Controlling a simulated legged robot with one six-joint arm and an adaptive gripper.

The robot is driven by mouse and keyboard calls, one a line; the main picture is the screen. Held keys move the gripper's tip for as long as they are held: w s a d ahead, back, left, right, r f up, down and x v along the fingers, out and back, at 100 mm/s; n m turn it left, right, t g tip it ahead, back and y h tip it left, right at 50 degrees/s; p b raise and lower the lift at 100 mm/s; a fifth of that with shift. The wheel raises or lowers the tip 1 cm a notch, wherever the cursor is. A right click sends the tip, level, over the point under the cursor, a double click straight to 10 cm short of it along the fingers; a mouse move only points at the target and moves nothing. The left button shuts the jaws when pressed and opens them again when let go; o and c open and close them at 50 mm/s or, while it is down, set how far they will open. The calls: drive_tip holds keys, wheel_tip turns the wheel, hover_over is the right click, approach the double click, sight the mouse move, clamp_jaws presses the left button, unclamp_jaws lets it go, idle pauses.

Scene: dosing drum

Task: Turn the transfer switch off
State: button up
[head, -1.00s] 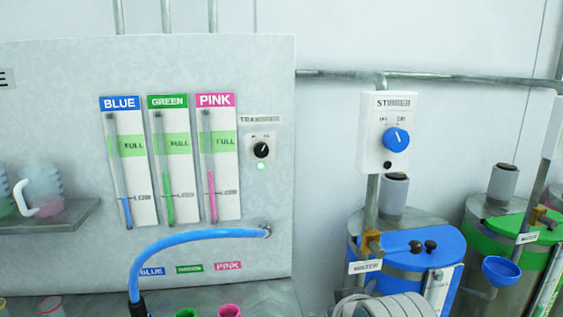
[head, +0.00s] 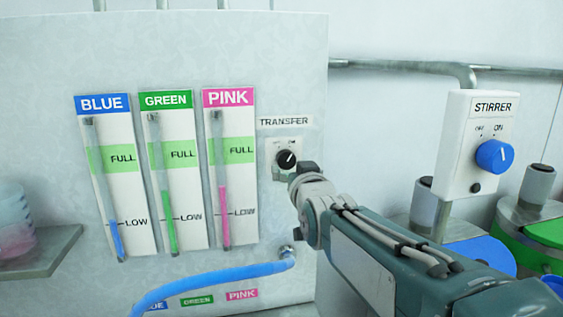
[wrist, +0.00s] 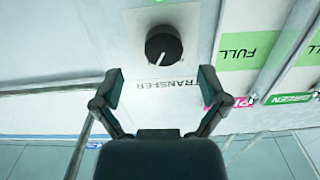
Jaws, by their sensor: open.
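The transfer switch (head: 286,159) is a small black knob with a white pointer line, on a pale plate under the TRANSFER label (head: 284,121). In the head view its pointer tilts up to the right. In the wrist view, which is upside down, the knob (wrist: 163,45) sits ahead of my gripper (wrist: 160,92), roughly centred beyond the fingertips. The fingers are open, apart, with nothing between them and not touching the knob. In the head view my arm reaches in from the lower right and its end (head: 308,172) is just below and right of the switch. A green light shows by the knob in the wrist view.
Blue, green and pink level gauges (head: 167,175) stand left of the switch. A blue hose (head: 215,277) joins the panel below. The stirrer box (head: 474,146) with a blue knob is to the right. A shelf (head: 40,253) with a jug is at the left.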

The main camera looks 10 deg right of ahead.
sight(287, 162)
drive_tip(key=w, duration=0.5)
drive_tip(key=shift+w+a, duration=0.15)
drive_tip(key=shift+a, duration=0.2)
drive_tip(key=shift+d, duration=0.1)
drive_tip(key=c, duration=1.1)
